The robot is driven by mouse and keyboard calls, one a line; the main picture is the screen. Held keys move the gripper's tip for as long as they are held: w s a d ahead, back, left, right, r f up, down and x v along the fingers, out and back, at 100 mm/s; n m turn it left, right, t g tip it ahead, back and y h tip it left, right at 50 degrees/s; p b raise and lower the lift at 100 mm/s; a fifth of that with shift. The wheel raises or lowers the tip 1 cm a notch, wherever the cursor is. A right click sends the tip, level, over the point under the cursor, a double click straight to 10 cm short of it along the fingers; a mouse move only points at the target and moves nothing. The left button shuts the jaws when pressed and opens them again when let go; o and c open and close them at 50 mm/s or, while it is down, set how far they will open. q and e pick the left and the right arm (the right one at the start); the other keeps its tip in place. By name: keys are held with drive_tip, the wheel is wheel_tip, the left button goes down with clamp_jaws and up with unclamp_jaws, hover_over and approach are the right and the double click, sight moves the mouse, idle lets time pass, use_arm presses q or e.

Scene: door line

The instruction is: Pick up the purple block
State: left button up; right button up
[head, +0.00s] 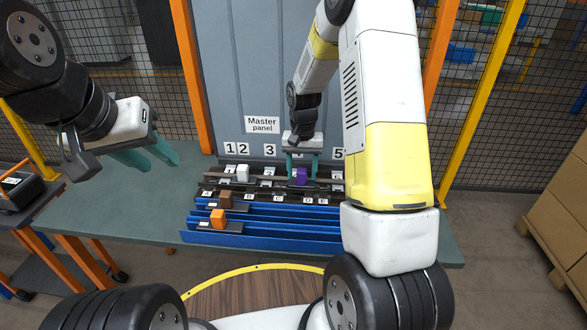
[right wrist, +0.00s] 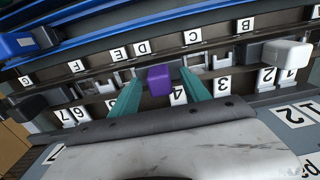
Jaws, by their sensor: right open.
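The purple block (head: 301,176) sits in the rack on the table, just below the "Master panel" sign. My right gripper (head: 302,172) is open above the rack, with its teal fingers on either side of the block. In the right wrist view the purple block (right wrist: 159,79) lies between the tips of the open right gripper (right wrist: 160,82), with a gap on both sides. My left gripper (head: 161,164) is open and empty, at the left over the table.
A white block (head: 242,173) stands further left in the rack. Numbered and lettered labels line the rack. The table (head: 130,212) is clear at left.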

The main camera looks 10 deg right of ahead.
clamp_jaws()
drive_tip(key=shift+r, duration=0.1)
